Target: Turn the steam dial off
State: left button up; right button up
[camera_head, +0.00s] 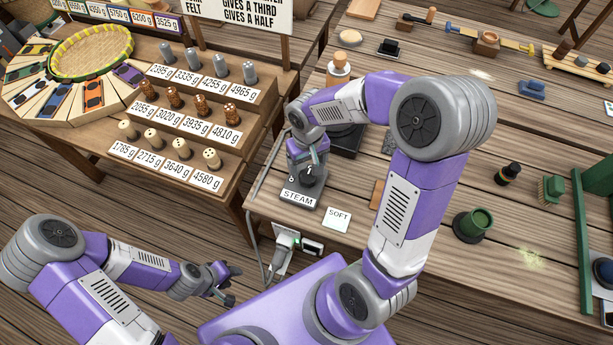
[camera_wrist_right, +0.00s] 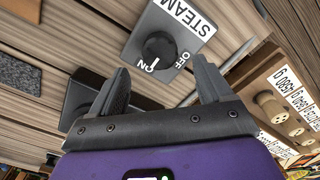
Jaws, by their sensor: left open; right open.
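The steam dial is a round black knob (camera_wrist_right: 158,50) on a grey box with a white STEAM label (camera_head: 298,197). The right wrist view shows ON and OFF marks beside the knob; a light mark on the knob seems to face ON. The box stands near the left front corner of the workbench. My right gripper (camera_head: 307,160) is above the knob, pointing down. In the right wrist view its open fingers (camera_wrist_right: 163,80) are apart, with the knob ahead between them and not gripped. My left gripper (camera_head: 228,289) is open and empty, low, off the bench's front left.
A SOFT card (camera_head: 337,219) lies right of the box. A plug and socket (camera_head: 287,243) sit at the bench's front edge. The left table holds a stepped rack (camera_head: 190,120) with weight labels.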

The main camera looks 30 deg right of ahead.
aim_at(308, 175)
notch_tip(308, 175, down, 7)
jog(key=shift+r+b, duration=0.1)
jog(key=shift+b, duration=0.7)
jog(key=shift+w, duration=0.1)
jog(key=c, duration=1)
